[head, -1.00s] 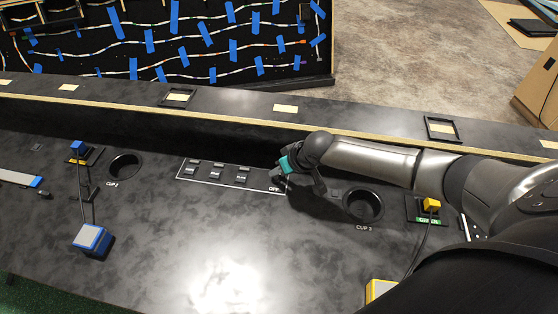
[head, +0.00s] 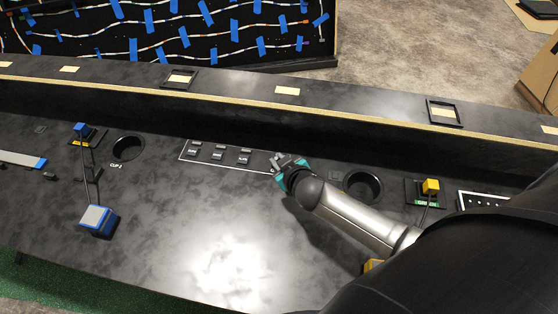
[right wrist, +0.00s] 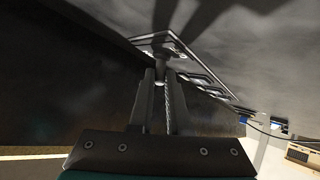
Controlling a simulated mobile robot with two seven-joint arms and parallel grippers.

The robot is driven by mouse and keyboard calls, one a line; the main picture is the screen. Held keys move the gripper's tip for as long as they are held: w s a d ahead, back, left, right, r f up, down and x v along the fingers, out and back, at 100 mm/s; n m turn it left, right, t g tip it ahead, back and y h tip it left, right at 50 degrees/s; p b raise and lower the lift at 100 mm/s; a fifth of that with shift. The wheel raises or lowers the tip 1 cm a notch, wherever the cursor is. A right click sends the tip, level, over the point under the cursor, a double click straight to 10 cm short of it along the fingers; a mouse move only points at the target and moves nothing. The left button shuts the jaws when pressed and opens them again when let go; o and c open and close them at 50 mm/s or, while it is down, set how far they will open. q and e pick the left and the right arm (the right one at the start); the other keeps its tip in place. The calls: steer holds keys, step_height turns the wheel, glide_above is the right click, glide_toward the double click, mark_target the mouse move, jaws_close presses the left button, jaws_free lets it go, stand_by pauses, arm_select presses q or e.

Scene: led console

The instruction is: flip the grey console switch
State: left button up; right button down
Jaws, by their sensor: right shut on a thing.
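A white-outlined switch panel (head: 231,157) lies on the black console top, with small dark rocker buttons (head: 218,153) in it. My right gripper (head: 277,161) is at the panel's right end, low over the surface. It covers the grey switch in the head view. In the right wrist view the two fingers (right wrist: 160,85) are close together on the grey switch (right wrist: 162,60), which sticks up from the outlined panel and is mostly hidden by them. Which way the switch is tipped cannot be told. My left gripper is not in view.
A cup hole (head: 363,187) is just right of the gripper, and another cup hole (head: 128,149) is left of the panel. A yellow plug (head: 430,186) is at the right, a blue-sided block (head: 97,219) at the left. A raised ledge (head: 230,88) runs behind. The front middle is clear.

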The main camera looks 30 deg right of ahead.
steer(key=shift+s+a+f+t+b, duration=0.1)
steer(key=shift+s+f+t+b, duration=0.15)
steer(key=shift+b, duration=0.3)
steer(key=shift+w+r, duration=0.1)
steer(key=c, duration=0.9)
jaws_free()
steer(key=shift+o, duration=0.2)
steer(key=p+v, duration=0.3)
steer(key=v, duration=1.2)
steer(key=shift+a, duration=0.15)
